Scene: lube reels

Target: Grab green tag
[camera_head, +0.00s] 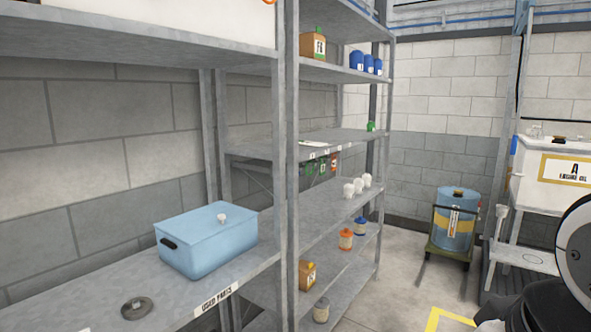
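Small coloured tags hang in a row below the front edge of the middle shelf of the far rack. Green ones (309,169) (323,167) are at the left of the row and a reddish one (334,162) is at the right. They are small, and their markings are too small to read. Another small green item (371,126) stands on top of that shelf at its far end; I cannot tell what it is. My gripper is not in view; only a black and white part of my arm shows at the lower right, well apart from the tags.
A blue lidded box (208,241) and a dark round part (137,307) sit on the near shelf. White containers (358,186) stand below the tags. A blue drum (454,218) on a cart and a white oil tank (562,176) stand right. The floor (408,285) beside the rack is clear.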

